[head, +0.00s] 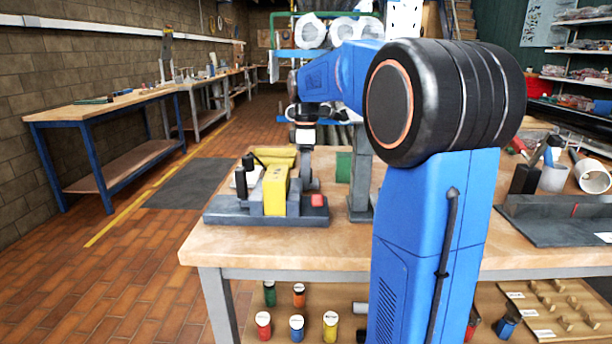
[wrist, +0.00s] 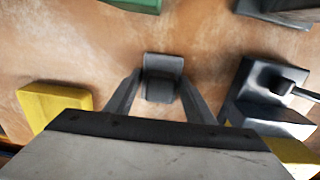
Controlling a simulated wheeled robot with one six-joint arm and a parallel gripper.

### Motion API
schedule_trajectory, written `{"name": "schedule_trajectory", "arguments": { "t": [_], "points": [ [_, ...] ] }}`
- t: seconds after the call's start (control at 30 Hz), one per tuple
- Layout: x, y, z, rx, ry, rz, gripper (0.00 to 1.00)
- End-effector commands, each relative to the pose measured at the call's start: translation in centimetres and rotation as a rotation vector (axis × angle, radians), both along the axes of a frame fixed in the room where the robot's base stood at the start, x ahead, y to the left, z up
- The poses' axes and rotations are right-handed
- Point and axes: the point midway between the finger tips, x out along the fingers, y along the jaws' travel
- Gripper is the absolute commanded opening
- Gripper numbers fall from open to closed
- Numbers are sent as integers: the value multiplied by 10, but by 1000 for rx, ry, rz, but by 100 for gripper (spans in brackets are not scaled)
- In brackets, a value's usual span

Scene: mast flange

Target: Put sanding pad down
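A small grey block with a raised end, which I take to be the sanding pad (wrist: 162,68), shows in the wrist view. My gripper (wrist: 161,82) has its two dark fingers on either side of the block, and the tips appear to touch it. Wooden bench top shows around it; the gap under the block cannot be judged. In the head view my gripper (head: 303,137) hangs low over the bench, just behind the yellow and grey fixture (head: 275,190). The fingertips and pad are not clear there.
A green block (head: 343,167) and a grey post (head: 360,185) stand right of the fixture on the workbench (head: 270,250). A dark tray (head: 565,222), cups and tools fill the right side. Bare wood lies along the front edge. Coloured jars (head: 296,326) stand below.

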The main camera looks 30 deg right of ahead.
Motion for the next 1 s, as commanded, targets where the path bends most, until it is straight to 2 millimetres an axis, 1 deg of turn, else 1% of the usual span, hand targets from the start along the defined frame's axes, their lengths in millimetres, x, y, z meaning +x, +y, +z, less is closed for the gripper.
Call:
{"name": "schedule_trajectory", "arguments": {
  "t": [0.03, 0.23, 0.37, 0.47, 0.8, 1.0],
  "points": [
    [-3, 1, -13, 9, 28, 0, 65],
    [-3, 1, -13, 10, 31, 0, 65],
    [-3, 1, -5, 10, 31, 0, 65],
    [-2, 1, 9, 9, 28, 0, 65],
    [-2, 1, 79, 7, 19, 0, 65],
    [-2, 1, 109, 6, 18, 0, 65]
  ]
}}
